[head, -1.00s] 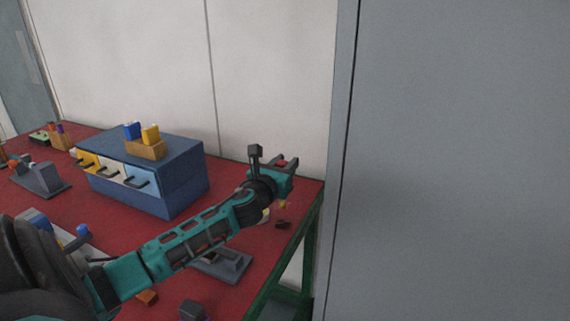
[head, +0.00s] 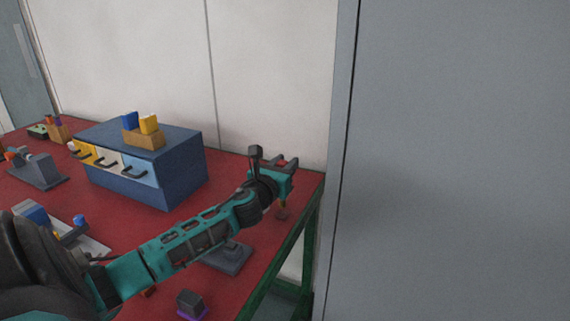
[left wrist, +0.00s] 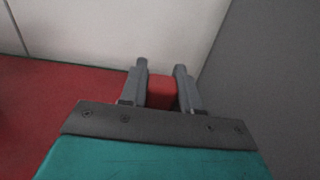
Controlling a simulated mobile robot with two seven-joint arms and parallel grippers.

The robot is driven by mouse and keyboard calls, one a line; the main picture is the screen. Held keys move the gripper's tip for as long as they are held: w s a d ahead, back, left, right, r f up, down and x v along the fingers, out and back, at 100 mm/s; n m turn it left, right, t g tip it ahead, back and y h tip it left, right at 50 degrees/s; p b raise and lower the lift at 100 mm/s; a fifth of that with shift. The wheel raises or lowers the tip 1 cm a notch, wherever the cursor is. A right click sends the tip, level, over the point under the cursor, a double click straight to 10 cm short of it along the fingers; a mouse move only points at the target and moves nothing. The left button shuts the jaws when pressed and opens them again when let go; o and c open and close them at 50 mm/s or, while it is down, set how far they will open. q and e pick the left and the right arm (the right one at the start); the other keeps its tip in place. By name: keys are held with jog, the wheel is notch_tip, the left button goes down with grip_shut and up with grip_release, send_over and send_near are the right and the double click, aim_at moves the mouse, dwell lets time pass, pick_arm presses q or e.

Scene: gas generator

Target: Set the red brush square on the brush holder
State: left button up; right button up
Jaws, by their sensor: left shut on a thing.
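My left gripper (head: 284,164) is over the far right corner of the red table, to the right of the blue drawer cabinet. It is shut on the red brush (head: 282,162). In the left wrist view, the red brush (left wrist: 162,92) shows as a red block between the fingers (left wrist: 161,70). The rest of it is hidden by the gripper. The brush holder looks to be the wooden block (head: 145,142) on top of the cabinet, with a blue and a yellow piece standing on it. The gripper is well to its right. My right gripper is not in view.
The blue cabinet (head: 176,172) has a row of handled drawers. A grey plate (head: 230,259) and a dark block (head: 189,301) lie nearer on the table. A tall grey panel (head: 455,160) stands close right. Small yellowish and dark bits below the gripper are unclear.

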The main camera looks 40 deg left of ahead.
pick_arm(q)
jog(key=shift+f+b, duration=1)
jog(key=shift+f, duration=0.35)
jog(key=o, duration=1.1)
jog(key=shift+r, duration=0.1)
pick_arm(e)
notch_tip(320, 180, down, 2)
pick_arm(q)
jog(key=p+v, duration=0.1)
jog(key=v, duration=1.2)
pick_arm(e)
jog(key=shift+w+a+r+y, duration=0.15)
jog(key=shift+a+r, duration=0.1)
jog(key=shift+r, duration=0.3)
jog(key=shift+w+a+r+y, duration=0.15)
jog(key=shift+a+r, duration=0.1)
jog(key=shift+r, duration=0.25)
